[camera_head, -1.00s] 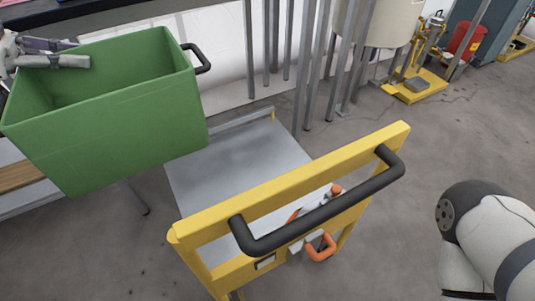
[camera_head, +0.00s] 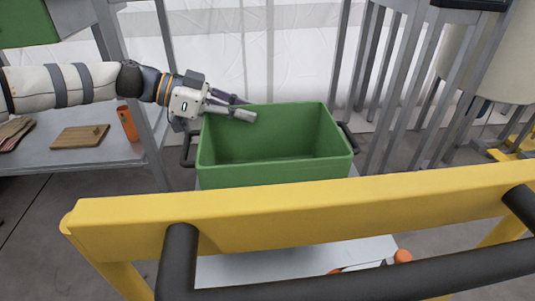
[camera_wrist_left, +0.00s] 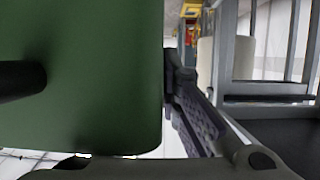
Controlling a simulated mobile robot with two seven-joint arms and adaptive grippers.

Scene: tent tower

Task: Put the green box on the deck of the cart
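The green box (camera_head: 275,173) is open-topped and roughly level behind the yellow rail of the cart (camera_head: 300,212), above the grey deck (camera_head: 300,257). The rail hides its bottom, so I cannot tell whether it touches the deck. My left gripper (camera_head: 243,107) is at the box's back left corner, with one finger inside and one outside the rim, shut on the wall. In the left wrist view the green box (camera_wrist_left: 80,90) fills the left side, with a dark ribbed finger beside its edge. My right gripper is not in view.
The cart's black handle (camera_head: 350,285) crosses the front. A grey table (camera_head: 60,155) at left holds a wooden board (camera_head: 81,137) and an orange cup (camera_head: 127,122). Grey posts stand close behind the box on the right.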

